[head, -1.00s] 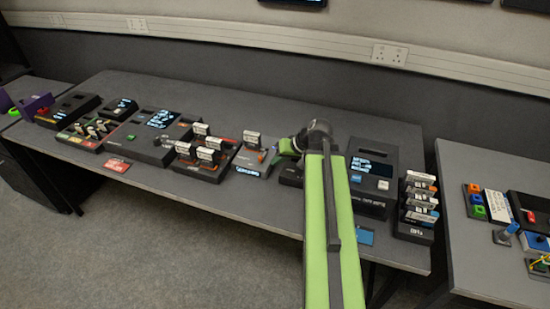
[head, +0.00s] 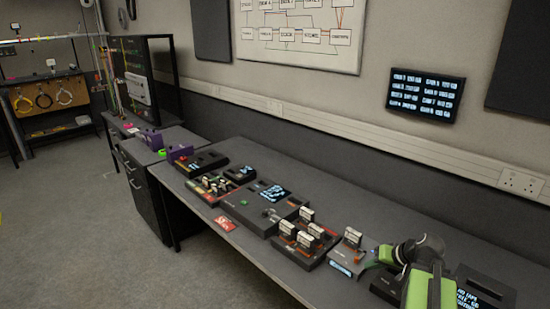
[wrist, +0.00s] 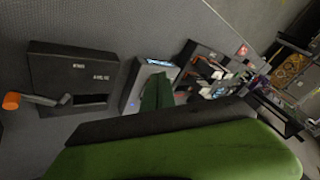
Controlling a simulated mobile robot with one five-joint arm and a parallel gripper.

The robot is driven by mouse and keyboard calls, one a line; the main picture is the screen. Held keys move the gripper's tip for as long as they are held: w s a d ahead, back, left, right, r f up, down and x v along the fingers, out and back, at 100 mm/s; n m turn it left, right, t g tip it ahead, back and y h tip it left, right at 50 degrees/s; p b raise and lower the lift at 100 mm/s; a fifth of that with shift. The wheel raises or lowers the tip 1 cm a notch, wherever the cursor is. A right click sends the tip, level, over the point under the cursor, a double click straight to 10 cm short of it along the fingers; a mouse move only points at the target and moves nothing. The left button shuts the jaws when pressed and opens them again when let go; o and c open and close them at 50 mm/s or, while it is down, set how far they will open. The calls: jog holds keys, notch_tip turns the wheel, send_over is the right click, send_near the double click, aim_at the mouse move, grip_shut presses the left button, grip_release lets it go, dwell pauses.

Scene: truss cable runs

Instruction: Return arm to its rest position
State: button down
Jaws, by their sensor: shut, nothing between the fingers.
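My gripper (head: 384,255) is at the lower right of the head view, at the end of my green arm, above the dark bench. It is small there and partly hidden by the dark wrist joint. In the wrist view its green fingers (wrist: 157,96) are together with nothing between them. They point toward a small grey device with a lit display (wrist: 147,82). That device also shows in the head view (head: 348,256), just left of my gripper. I cannot tell whether the fingers touch it.
The bench (head: 330,186) carries racks of upright modules (head: 305,238) and consoles (head: 262,200) left of my arm. In the wrist view a black slotted box (wrist: 75,75) has an orange-tipped lever (wrist: 20,100) beside it. Open floor (head: 90,240) lies at left; a wall screen (head: 425,95) hangs behind.

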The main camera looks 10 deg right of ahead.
jog(key=w+a+f+n+g, duration=0.1)
jog(key=w+a+n+g, duration=0.15)
jog(key=a, duration=0.95)
jog(key=w+a+f+n+g, duration=0.1)
jog(key=a+f+n, duration=0.15)
jog(key=a, duration=0.95)
jog(key=s+a+g+h, duration=0.1)
jog(key=s+a+g, duration=0.15)
jog(key=a, duration=0.25)
jog(key=s+d+h, duration=0.1)
jog(key=s+d+f+m+h, duration=0.1)
jog(key=s+d, duration=0.1)
jog(key=shift+d+f+g, duration=0.15)
jog(key=shift+d+g, duration=0.15)
